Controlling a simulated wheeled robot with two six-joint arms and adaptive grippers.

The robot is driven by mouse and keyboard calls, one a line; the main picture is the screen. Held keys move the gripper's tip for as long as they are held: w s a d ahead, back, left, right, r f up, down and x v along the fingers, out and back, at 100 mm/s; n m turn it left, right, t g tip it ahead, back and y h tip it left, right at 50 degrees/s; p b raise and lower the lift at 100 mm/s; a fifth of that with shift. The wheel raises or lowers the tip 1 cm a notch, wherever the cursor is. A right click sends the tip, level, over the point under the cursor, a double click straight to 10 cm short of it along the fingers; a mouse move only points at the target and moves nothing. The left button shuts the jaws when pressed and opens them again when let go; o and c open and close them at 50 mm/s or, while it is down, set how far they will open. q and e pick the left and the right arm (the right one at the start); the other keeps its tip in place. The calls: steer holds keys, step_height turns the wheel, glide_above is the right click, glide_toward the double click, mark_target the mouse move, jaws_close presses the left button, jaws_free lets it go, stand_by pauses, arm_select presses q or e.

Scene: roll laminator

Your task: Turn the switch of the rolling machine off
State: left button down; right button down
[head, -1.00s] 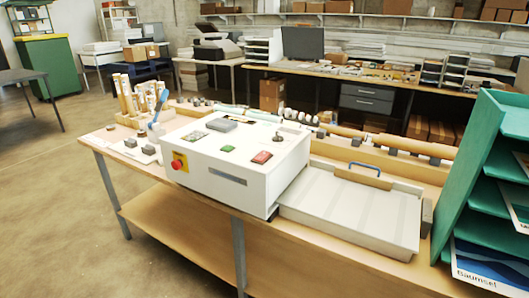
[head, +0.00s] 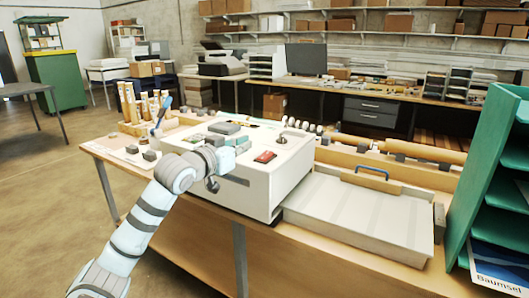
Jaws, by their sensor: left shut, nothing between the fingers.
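The white rolling machine (head: 280,185) stands on the wooden table. A red switch (head: 265,157) shows on its top, toward the right. My left arm comes in from the lower left and crosses the machine's front left corner. My left gripper (head: 212,185) is shut and empty, close in front of the machine's front face; I cannot tell whether it touches. The red knob on a yellow plate at the front left and the green button on top are hidden behind my arm and wrist. My right gripper is not in view.
A white feed tray (head: 360,212) with a blue handle (head: 372,170) lies right of the machine. A green shelf rack (head: 485,165) stands at the far right. Wooden rollers in a holder (head: 140,125) and small dark blocks are at the table's left end.

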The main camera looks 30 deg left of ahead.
arm_select(q)
steer(key=shift+r, duration=0.35)
steer(key=shift+w, duration=0.1)
steer(key=p, duration=0.2)
glide_above(264, 157)
steer(key=s, duration=0.1)
steer(key=shift+s+f, duration=0.15)
steer(key=shift+f, duration=0.2)
steer(key=f, duration=0.1)
steer(key=w+f, duration=0.1)
steer(key=f, duration=0.1)
steer(key=shift+w+f, duration=0.2)
steer(key=shift+f+b, duration=0.3)
steer(key=shift+f, duration=0.1)
